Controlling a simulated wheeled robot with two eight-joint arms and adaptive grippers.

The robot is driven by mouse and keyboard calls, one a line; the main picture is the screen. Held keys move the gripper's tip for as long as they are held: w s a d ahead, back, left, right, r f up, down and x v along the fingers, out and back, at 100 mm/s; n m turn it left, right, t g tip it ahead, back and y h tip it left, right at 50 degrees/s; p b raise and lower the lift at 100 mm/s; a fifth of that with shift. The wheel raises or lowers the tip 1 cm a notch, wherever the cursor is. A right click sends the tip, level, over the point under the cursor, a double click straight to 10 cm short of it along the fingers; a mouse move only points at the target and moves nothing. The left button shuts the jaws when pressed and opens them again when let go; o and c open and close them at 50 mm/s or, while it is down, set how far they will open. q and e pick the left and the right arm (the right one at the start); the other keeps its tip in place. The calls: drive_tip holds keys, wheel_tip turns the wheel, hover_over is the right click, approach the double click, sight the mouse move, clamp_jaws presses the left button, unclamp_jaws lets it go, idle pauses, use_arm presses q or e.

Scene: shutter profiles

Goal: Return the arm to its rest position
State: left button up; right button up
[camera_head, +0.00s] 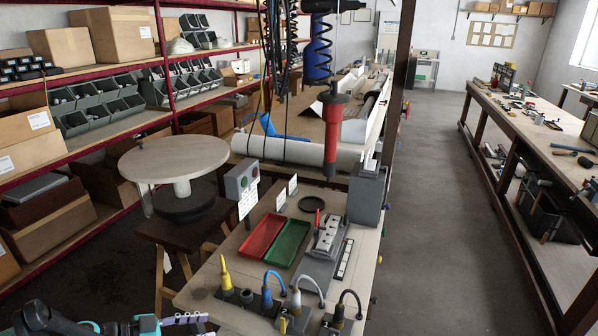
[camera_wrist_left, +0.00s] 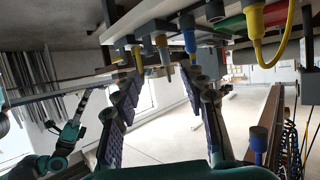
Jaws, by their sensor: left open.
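My left arm (camera_head: 45,318) comes in at the bottom left corner of the head view, low beside the workbench's near left corner. Its gripper (camera_head: 188,321) is cut by the bottom edge. In the left wrist view my left gripper (camera_wrist_left: 168,100) has its two dark ribbed fingers spread, with nothing between them. The bench edge and the plugs with coloured cables show beyond the fingers, apart from them. My right gripper cannot be made out in either view.
The workbench (camera_head: 205,287) holds a red tray (camera_head: 262,237), a green tray (camera_head: 287,243), a grey fixture (camera_head: 325,245) and several cabled plugs along its near edge. A round-topped stand (camera_head: 175,158) is to the left. A red tool (camera_head: 333,125) hangs above. The aisle floor is clear.

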use_arm(q)
drive_tip(key=s+d+n+g+y, duration=0.2)
drive_tip(key=s+d+n+y, duration=0.2)
drive_tip(key=d+n+y, duration=0.3)
drive_tip(key=s+r+n+t+y, duration=0.2)
drive_tip(key=s+r+n+y, duration=0.1)
drive_tip(key=s, duration=0.4)
drive_tip(key=shift+d+r+n+y, duration=0.25)
drive_tip(key=shift+r+n+y, duration=0.05)
drive_tip(key=shift+n+y, duration=0.55)
use_arm(e)
drive_tip(key=shift+w+d+f, duration=0.15)
drive_tip(key=shift+w+d, duration=0.1)
drive_tip(key=shift+d, duration=0.2)
